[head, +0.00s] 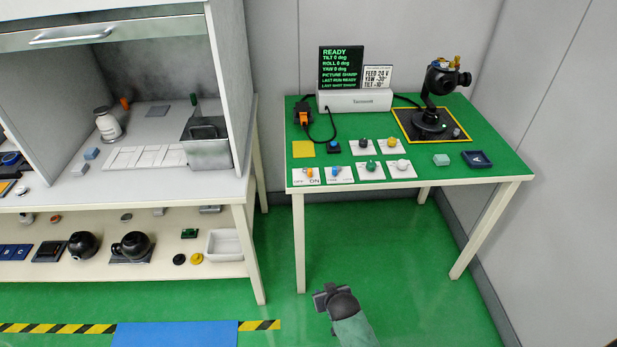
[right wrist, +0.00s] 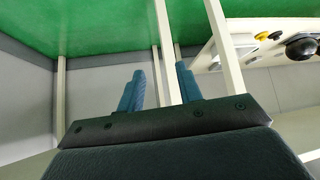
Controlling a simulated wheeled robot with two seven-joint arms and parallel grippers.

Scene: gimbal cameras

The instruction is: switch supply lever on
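A small white plate (head: 298,178) marked OFF and ON, with an orange lever (head: 309,172), sits at the front left corner of the green table. Which way the lever leans is too small to tell. Beside it is a similar plate with a blue lever (head: 335,171). My right gripper (head: 326,296) is low in front of the table, over the floor and well apart from the levers. In the right wrist view its two blue fingers (right wrist: 158,88) stand apart with nothing between them. My left gripper is not in view.
The green table (head: 450,175) also carries several button plates, a grey console (head: 355,101) with a screen reading READY, a card, and a black gimbal camera (head: 430,121). A workbench (head: 222,188) with a hood and lower shelf stands left. The floor before the table is clear.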

